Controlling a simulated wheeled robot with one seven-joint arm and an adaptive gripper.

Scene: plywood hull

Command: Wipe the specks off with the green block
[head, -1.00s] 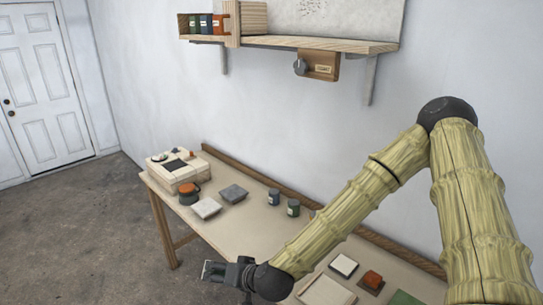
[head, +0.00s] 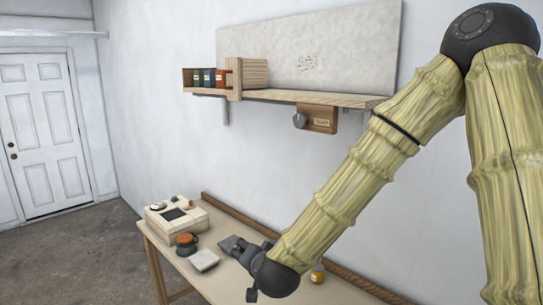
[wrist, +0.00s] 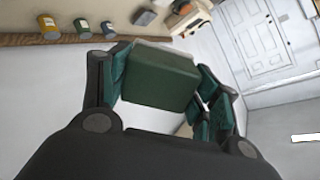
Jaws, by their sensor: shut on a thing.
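The dark green block (wrist: 158,78) sits between the fingers of my gripper (wrist: 165,92) in the wrist view, and the gripper is shut on it. In the head view my gripper (head: 246,258) is in front of the table; the block cannot be made out there. The dark specks (head: 307,62) form a small cluster on the pale grey board (head: 350,55) on the wall above the shelf. My gripper is well below and apart from the board.
A wooden shelf (head: 340,98) runs under the board, with a rack of several jars (head: 208,78) at its left end. The table (head: 215,275) holds a cream machine (head: 176,218), an orange-and-dark pot (head: 187,244) and a pale slab (head: 204,260).

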